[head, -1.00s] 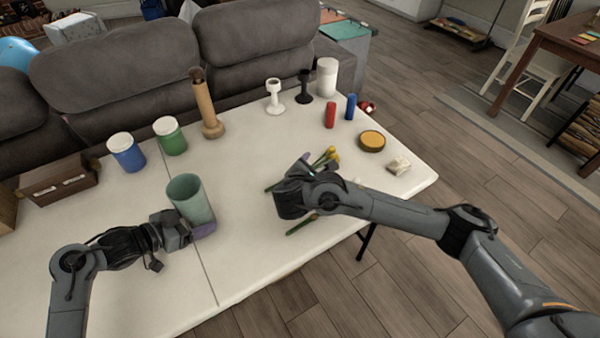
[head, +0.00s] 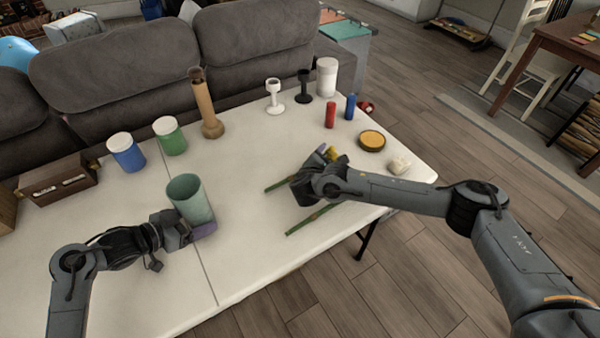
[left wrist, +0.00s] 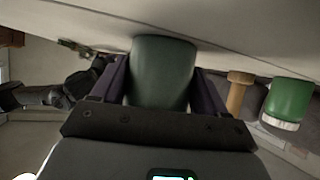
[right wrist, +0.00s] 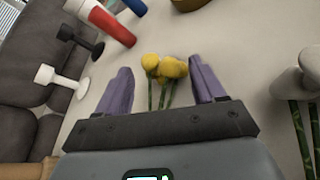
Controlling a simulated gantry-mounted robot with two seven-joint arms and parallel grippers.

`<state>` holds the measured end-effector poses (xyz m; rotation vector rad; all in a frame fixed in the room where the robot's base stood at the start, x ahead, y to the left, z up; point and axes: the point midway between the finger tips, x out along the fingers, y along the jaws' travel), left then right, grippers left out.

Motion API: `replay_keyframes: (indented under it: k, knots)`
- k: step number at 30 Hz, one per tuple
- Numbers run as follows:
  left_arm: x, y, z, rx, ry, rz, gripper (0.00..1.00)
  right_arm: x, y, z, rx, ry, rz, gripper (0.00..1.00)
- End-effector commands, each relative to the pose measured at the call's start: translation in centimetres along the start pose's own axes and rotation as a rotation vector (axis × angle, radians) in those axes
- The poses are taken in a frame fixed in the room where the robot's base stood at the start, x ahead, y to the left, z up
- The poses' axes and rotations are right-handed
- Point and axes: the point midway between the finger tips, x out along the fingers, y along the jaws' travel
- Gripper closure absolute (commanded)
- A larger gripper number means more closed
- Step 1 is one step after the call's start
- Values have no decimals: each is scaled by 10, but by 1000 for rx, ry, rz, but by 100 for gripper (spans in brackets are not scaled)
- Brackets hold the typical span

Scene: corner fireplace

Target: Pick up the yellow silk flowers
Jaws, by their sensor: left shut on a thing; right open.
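The yellow silk flowers (right wrist: 165,68) lie on the white table, with yellow heads and green stems, between the open fingers of my right gripper (right wrist: 158,88) in the right wrist view. In the head view the yellow heads (head: 332,154) show just past my right gripper (head: 326,160), which hides much of the stems. I cannot tell whether the fingers touch the flowers. My left gripper (head: 195,230) is shut on a green cup (head: 190,196), which stands upright on the table. The cup also fills the middle of the left wrist view (left wrist: 162,72) between the purple fingers.
White flowers (head: 399,164) with a green stem lie close beside my right gripper. White (head: 274,97) and black (head: 304,86) candle holders stand at the back. The front middle is clear.

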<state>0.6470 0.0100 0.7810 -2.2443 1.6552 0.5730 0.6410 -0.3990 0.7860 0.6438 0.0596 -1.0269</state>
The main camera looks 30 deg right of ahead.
Motion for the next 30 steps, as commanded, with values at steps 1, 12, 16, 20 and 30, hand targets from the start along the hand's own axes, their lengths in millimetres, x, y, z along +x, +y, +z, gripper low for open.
replay_keyframes:
  k: [1, 12, 16, 20, 30]
  knots:
    - [0, 0, 0, 0, 0, 0, 43, 4, 0, 1, 0, -2, -1, 31]
    - [0, 0, 0, 0, 0, 0, 43, 9, 0, 0, -1, 0, 0, 37]
    - [0, 0, 0, 0, 1, 0, 43, 9, 0, 0, -1, 0, 0, 57]
    - [0, 0, 0, 0, 1, 0, 43, 9, 0, 0, -1, 0, 0, 72]
    - [0, 0, 0, 0, 1, 0, 43, 7, 2, 4, -1, 0, 0, 83]
